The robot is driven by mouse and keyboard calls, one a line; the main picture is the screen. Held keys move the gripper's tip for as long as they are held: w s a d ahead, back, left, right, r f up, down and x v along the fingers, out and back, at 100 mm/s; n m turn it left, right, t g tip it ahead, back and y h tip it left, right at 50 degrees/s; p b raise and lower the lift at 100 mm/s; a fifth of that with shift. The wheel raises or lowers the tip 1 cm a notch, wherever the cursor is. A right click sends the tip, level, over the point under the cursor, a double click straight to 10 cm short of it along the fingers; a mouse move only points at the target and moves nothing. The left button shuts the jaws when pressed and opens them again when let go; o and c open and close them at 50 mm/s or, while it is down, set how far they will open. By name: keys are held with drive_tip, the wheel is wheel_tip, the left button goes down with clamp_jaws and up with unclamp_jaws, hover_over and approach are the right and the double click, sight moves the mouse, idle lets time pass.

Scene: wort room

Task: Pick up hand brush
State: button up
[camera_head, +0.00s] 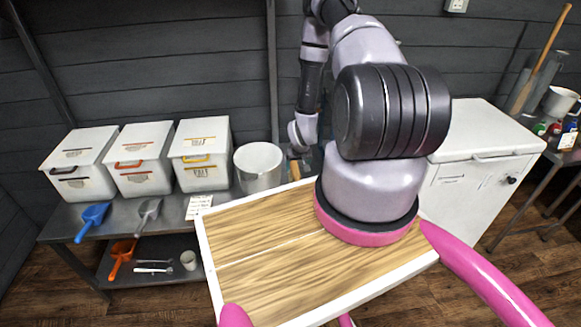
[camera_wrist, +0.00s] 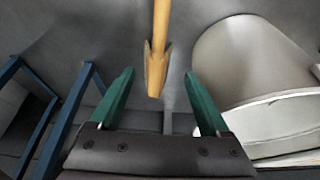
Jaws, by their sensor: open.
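A light wooden handle (camera_wrist: 158,40), which looks like the hand brush's, comes down from the top of the wrist view. Its rounded end lies between the green fingers of my gripper (camera_wrist: 158,75). The fingers are spread, with a gap on both sides of the handle. In the head view a short piece of the wooden handle (camera_head: 295,170) shows just below the end of my arm, beside the white bucket. The brush's bristles cannot be made out, and my fingers are not clear in the head view.
The white bucket (camera_head: 258,162) stands close to the right of my gripper in the wrist view (camera_wrist: 250,65). Several lidded white bins (camera_head: 140,160) stand left on the metal table, with blue (camera_head: 93,215) and grey (camera_head: 148,212) scoops before them. A white chest (camera_head: 480,150) stands right.

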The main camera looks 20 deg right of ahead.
sight(297, 175)
drive_tip(key=x, duration=0.5)
drive_tip(key=shift+w+f, duration=0.15)
drive_tip(key=shift+f, duration=0.05)
drive_tip(key=shift+d+x, duration=0.15)
drive_tip(key=shift+x, duration=1.2)
drive_tip(key=shift+d+x, duration=0.15)
drive_tip(key=shift+x, duration=1.15)
drive_tip(key=shift+r, duration=0.1)
clamp_jaws()
